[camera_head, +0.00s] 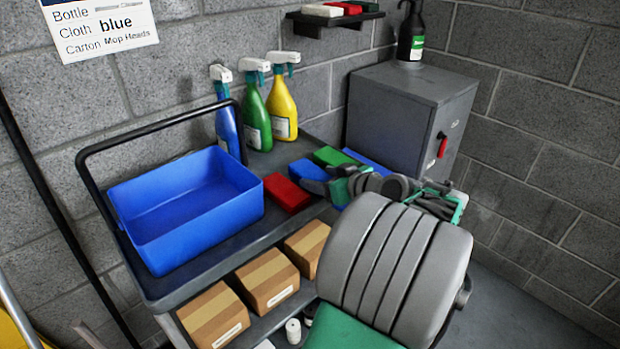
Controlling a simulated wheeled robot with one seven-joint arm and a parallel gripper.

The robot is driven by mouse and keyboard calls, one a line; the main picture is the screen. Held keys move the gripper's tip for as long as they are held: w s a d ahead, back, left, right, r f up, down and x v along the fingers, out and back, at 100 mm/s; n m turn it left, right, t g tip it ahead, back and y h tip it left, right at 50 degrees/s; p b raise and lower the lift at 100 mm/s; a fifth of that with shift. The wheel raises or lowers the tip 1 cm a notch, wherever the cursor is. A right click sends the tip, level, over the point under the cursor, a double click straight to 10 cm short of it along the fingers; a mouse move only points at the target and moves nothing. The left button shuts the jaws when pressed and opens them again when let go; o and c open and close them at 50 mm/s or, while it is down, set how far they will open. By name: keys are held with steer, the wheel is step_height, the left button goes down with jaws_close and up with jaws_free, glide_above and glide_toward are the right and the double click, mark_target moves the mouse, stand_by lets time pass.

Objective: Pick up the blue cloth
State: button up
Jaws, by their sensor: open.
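The blue cloth (308,170) is a small folded block on the top shelf of the grey cart, between a red cloth (287,191) and a green cloth (333,156). My gripper (338,181) is just right of the blue cloth, over the cart's right end. It is open. Its fingertips are small and partly overlap the blue cloth's right side in this view, so I cannot tell whether they touch it. My own grey and green arm hides the shelf's front right part.
A blue tub (186,213) stands on the cart's left, beside a black handle (160,125). Several spray bottles (254,108) stand behind the cloths. Cardboard boxes (268,283) sit on the lower shelf. A grey cabinet (400,118) stands at the back right, with a blue flat item (367,160) before it.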

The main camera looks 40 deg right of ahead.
mark_target(303, 168)
steer(key=shift+x, duration=1.2)
steer(key=shift+c, duration=0.6)
steer(key=c, duration=0.9)
